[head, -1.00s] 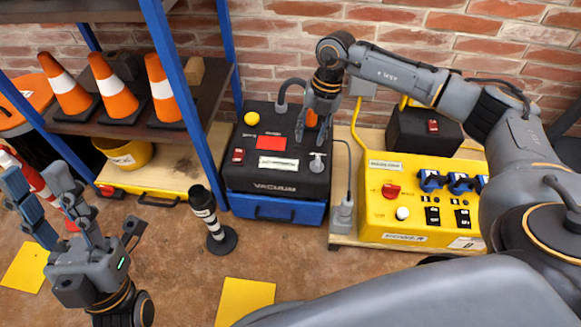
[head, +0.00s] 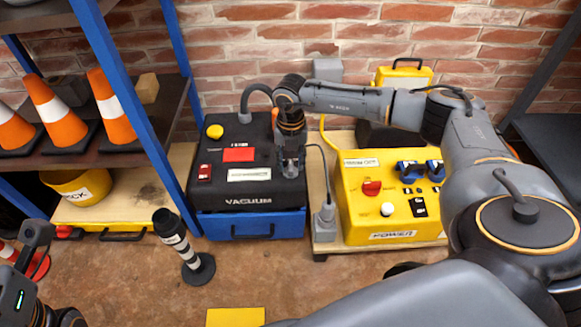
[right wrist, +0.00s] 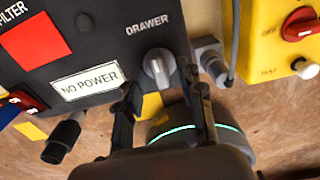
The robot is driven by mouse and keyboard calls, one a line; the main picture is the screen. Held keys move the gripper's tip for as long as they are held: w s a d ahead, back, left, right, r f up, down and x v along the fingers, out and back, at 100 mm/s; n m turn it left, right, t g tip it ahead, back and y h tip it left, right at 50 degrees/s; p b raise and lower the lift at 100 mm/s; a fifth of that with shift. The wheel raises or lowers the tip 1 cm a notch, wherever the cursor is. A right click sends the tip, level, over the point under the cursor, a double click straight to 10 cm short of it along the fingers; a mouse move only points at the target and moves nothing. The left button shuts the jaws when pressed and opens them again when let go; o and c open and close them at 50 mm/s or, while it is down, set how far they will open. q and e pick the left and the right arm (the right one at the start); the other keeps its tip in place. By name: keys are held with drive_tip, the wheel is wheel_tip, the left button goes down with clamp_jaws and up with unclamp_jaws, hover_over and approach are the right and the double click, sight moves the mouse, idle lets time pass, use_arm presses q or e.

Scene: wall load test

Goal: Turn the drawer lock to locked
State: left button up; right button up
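The drawer lock is a grey knob (right wrist: 157,68) under the word DRAWER on the black vacuum panel (right wrist: 105,40). Its grip ridge runs roughly up and down in the right wrist view. My right gripper (right wrist: 161,82) is open, with one finger on each side of the knob; contact is not clear. In the head view my right gripper (head: 291,170) is at the panel's right side and hides the knob. The blue drawer (head: 219,226) below the panel looks closed. My left gripper (head: 32,240) is partly cut off at the left edge.
A yellow power box (head: 352,215) stands right of the vacuum, with a grey plug (head: 325,222) between them. A shelf with orange cones (head: 110,105) is at the left. A striped post (head: 180,242) stands on the floor in front.

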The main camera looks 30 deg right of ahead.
drive_tip(key=shift+f, duration=0.4)
drive_tip(key=shift+c, duration=0.2)
clamp_jaws()
